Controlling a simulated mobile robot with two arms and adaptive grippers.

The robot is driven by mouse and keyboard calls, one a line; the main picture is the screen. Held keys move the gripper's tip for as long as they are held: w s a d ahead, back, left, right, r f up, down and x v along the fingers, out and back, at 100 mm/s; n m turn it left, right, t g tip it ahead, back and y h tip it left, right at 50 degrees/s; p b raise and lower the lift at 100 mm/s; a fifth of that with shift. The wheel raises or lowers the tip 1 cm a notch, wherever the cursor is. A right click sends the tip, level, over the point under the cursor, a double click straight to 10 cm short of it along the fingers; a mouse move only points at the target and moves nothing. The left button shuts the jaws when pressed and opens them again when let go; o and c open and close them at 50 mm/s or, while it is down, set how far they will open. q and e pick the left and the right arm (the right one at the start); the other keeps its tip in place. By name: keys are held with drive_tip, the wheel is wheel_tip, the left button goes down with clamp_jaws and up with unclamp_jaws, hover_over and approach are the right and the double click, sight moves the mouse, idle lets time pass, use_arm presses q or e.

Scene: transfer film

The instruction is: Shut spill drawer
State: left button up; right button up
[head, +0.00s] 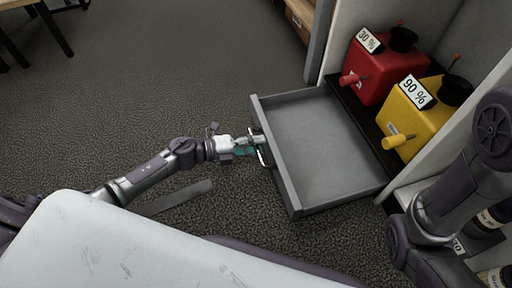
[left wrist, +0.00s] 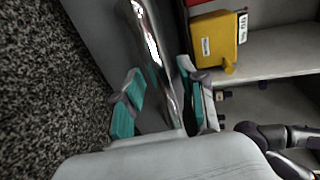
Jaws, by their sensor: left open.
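The grey spill drawer (head: 325,140) stands pulled out from the cabinet, and its inside looks empty. Its shiny handle (head: 262,151) is on the front panel; in the left wrist view the handle (left wrist: 152,45) is a chrome bar. My left gripper (head: 250,147) is at this handle in the head view. In the left wrist view the left gripper (left wrist: 163,103) is open, with its teal-padded fingers on either side of the bar. Whether either pad touches the bar I cannot tell. My right gripper is not in view; only part of the right arm shows.
A red container (head: 377,72) marked 30 % and a yellow container (head: 428,112) marked 90 % stand on the cabinet shelf beside the drawer. Bottles (head: 492,216) show at the lower right, near my right arm. The carpet (head: 180,75) left of the drawer is clear.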

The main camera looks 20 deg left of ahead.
use_arm(q)
drive_tip(key=shift+d, duration=0.15)
clamp_jaws()
idle(0.4)
